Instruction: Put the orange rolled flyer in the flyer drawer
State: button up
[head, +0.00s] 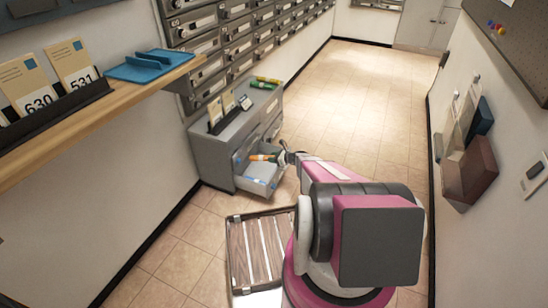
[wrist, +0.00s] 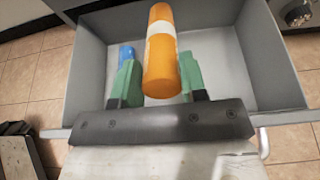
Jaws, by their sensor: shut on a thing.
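The orange rolled flyer (wrist: 160,72) has a white band and lies between the green fingertips of my gripper (wrist: 160,82) in the wrist view. My gripper is shut on it and holds it over the open drawer (wrist: 84,70). In the head view the flyer (head: 260,157) shows as a small orange and white roll above the pulled-out drawer (head: 262,188) of the grey cabinet. A blue roll (wrist: 126,54) lies inside the drawer, partly hidden behind the left finger. The lower end of the flyer points toward my gripper's palm.
The grey cabinet (head: 212,152) carries green rolls (head: 262,85) and card holders on top. A shelf (head: 120,95) with a blue tray is at left. The tiled floor beyond is clear.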

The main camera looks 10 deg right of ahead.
jog(key=o, duration=1)
